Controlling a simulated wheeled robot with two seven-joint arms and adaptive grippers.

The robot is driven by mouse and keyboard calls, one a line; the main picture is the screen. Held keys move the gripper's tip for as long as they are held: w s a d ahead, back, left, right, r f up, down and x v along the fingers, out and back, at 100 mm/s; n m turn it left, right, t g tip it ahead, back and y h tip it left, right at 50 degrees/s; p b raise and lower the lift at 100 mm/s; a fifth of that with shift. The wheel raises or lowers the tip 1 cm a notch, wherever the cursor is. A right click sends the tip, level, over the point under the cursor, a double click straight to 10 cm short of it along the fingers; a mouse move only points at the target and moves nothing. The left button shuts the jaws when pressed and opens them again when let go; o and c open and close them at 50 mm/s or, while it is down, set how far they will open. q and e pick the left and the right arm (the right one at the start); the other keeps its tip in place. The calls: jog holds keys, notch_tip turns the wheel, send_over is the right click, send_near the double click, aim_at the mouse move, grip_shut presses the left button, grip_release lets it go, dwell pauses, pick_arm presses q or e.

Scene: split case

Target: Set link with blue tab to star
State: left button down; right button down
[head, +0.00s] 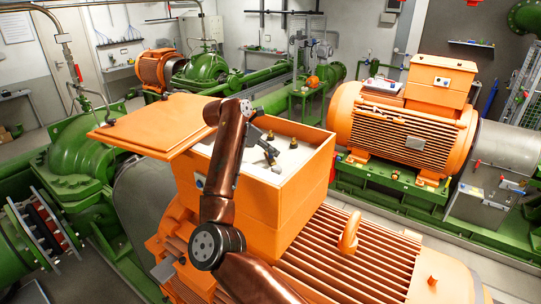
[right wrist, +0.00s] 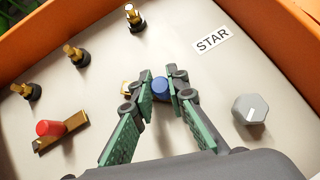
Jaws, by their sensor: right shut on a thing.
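The blue tab (right wrist: 159,88) stands between the green-padded fingers of my right gripper (right wrist: 161,78), which is shut on it. A bit of brass (right wrist: 125,87) shows left of the fingers; the rest of the blue-tab link is hidden. The word STAR is on a white label (right wrist: 212,40), beyond the fingers and to the right in the right wrist view. A brass link with a red tab (right wrist: 49,129) lies at the left. In the head view my right gripper (head: 266,150) is inside the orange open box (head: 288,205). My left gripper is not in view.
Several brass studs, one near the top (right wrist: 134,17), rise from the pale panel. The orange walls rim the panel. The open lid (head: 160,124) juts out left of the box.

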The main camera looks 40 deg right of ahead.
jog(key=d+n+t+b, duration=0.1)
jog(key=n+b, duration=0.1)
jog(key=b, duration=0.2)
jog(key=d+n+t+b, duration=0.1)
jog(key=n+t+b, duration=0.1)
jog(key=b, duration=0.2)
jog(key=d+n+t+y+b, duration=0.1)
jog(key=n+t+b, duration=0.1)
jog(key=b, duration=0.2)
jog(key=shift+s+f+n, duration=0.1)
jog(key=shift+s+n, duration=0.1)
jog(key=shift+n, duration=0.1)
jog(key=shift+w+d+r+n+t+y+b, duration=0.15)
jog(key=shift+d+n+t+y+b, duration=0.1)
jog(key=shift+n+b, duration=0.35)
jog(key=shift+s+d+r+n+t+y+b, duration=0.1)
jog(key=shift+n+t+y+b, duration=0.2)
jog(key=shift+b, duration=0.45)
jog(key=c, duration=1.9)
grip_release()
jog(key=shift+w+f, duration=0.1)
jog(key=v, duration=1.2)
